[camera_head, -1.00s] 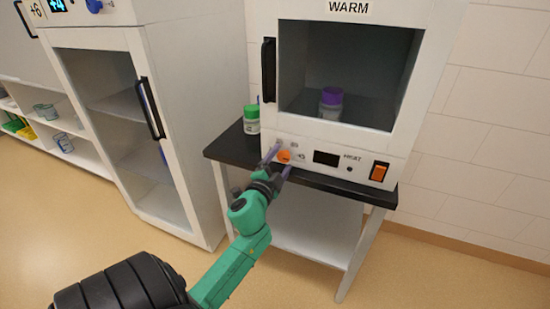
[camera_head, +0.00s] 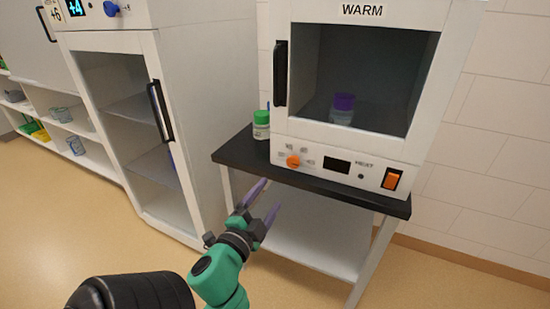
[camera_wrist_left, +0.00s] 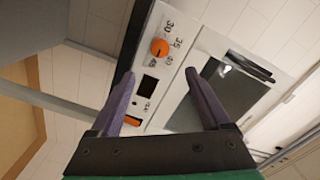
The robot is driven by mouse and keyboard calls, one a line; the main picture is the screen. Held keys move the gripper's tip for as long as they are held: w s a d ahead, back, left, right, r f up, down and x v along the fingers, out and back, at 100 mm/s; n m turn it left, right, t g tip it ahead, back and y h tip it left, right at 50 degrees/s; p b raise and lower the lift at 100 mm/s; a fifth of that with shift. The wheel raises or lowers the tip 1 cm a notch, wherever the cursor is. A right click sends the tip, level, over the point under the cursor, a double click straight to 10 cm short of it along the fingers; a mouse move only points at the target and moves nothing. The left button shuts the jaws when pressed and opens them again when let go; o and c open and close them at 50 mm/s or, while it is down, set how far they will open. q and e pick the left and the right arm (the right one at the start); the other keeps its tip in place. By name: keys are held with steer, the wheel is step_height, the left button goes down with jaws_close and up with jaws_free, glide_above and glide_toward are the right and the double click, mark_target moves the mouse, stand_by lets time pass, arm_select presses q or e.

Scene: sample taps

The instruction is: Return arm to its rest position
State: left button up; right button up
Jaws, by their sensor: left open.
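My left gripper (camera_head: 266,199) is open and empty, in front of and below the black tabletop's front edge. Its two purple fingers are spread apart in the left wrist view (camera_wrist_left: 160,105). The white WARM incubator (camera_head: 440,75) stands on the table, its door shut. Its orange dial (camera_head: 293,161) is apart from the fingers; the dial also shows in the left wrist view (camera_wrist_left: 159,47), ahead of the fingers. A purple-capped jar (camera_head: 343,108) stands inside behind the glass. My right gripper is not in view.
A green-capped jar (camera_head: 261,124) stands on the black table (camera_head: 240,157), left of the incubator. A white glass-door cabinet (camera_head: 197,150) stands to the left. A low shelf with cups (camera_head: 75,146) is at far left. The floor (camera_head: 60,230) in front is clear.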

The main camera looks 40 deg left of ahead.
arm_select(q)
step_height(320, 180, down, 12)
steer(key=d+n+g+h, duration=0.1)
steer(key=d+n+g, duration=0.1)
steer(key=n+g, duration=0.5)
steer(key=s+d+f+g+h, duration=0.5)
steer(key=s+d+f+g, duration=0.15)
steer(key=d+f, duration=0.2)
step_height(320, 180, down, 16)
steer(key=d, duration=0.1)
steer(key=s+a+f+m+g, duration=0.1)
steer(key=s+a+f+g, duration=0.2)
steer(key=s+f, duration=1.7)
step_height(320, 180, up, 13)
steer(key=p, duration=1.4)
steer(key=shift+w, duration=0.25)
